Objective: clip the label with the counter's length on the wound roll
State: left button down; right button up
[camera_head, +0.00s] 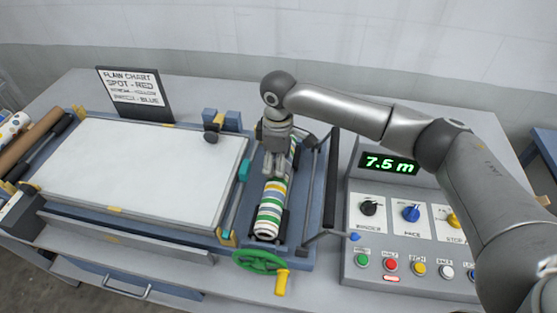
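The wound roll (270,214) lies in the winder trough, right of the white sheet. It has green, yellow, blue and white stripes, and its near end shows a pale ring. The counter (389,164) reads 7.5 m in green digits. My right gripper (268,184) points down over the far part of the roll and hides some of it. Its fingers are small and overlap the roll in view, so I cannot tell whether they are open or touching it. No label can be made out. My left gripper is not in view.
A green handwheel (259,262) with a yellow handle stands in front of the roll. A control panel (432,265) with knobs and coloured buttons is on the right. A flaw chart (134,95) stands behind the white sheet (135,170). A black bar (331,166) stands right of the roll.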

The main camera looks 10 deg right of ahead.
jog(key=shift+o, duration=1)
jog(key=shift+f, duration=0.75)
jog(key=shift+r, duration=0.25)
notch_tip(320, 180, up, 12)
jog(key=shift+r, duration=0.1)
